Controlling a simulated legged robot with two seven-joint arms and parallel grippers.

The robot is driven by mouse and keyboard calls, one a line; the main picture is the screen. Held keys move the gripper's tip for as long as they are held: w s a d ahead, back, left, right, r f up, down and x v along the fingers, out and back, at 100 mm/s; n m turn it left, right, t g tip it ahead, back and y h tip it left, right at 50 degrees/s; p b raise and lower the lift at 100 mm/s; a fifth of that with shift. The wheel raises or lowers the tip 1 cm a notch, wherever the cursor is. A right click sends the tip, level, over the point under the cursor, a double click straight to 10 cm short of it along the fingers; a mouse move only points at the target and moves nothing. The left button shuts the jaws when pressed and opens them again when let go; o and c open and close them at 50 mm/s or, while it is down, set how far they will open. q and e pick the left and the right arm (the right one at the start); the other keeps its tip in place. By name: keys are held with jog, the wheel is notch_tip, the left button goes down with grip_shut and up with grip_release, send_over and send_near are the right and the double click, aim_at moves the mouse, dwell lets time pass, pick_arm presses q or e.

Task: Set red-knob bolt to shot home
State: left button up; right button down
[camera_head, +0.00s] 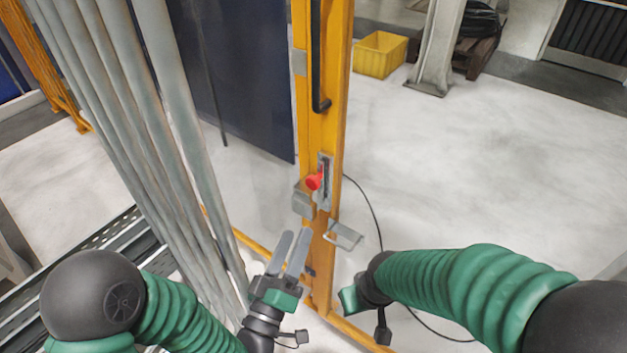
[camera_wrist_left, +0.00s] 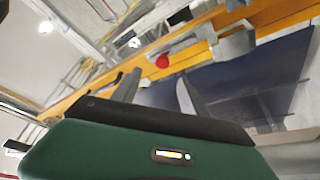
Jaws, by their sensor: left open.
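The bolt (camera_head: 325,169) is a grey metal fitting on a yellow upright post. Its round red knob (camera_head: 314,181) sticks out toward the left, and the knob also shows in the left wrist view (camera_wrist_left: 162,62), beyond the fingers. My left gripper (camera_head: 294,242) is open and empty, below and a little left of the knob, apart from it. Its two grey fingers point up toward the bolt, and they also show in the left wrist view (camera_wrist_left: 160,92). My right arm comes in from the right; its gripper (camera_head: 350,299) is low beside the post, and its fingers cannot be made out.
The yellow post (camera_head: 321,75) carries a black handle (camera_head: 316,60) above the bolt. Grey brackets (camera_head: 342,236) stick out below it. Grey pipes (camera_head: 150,130) stand close on the left. A black cable (camera_head: 372,205) runs along the floor. A yellow bin (camera_head: 380,55) stands behind; the floor right is clear.

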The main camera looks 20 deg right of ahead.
aim_at(311, 186)
pick_arm(q)
jog(key=x, duration=0.7)
jog(key=p+x, duration=0.1)
jog(key=x, duration=0.6)
jog(key=shift+w+a+f+p, duration=0.2)
jog(key=shift+f+p, duration=0.05)
jog(key=shift+p, duration=0.05)
jog(key=shift+w+a, duration=0.1)
jog(key=shift+a, duration=0.2)
jog(key=shift+d, duration=0.1)
grip_shut()
pick_arm(e)
jog(key=shift+a+r, duration=0.4)
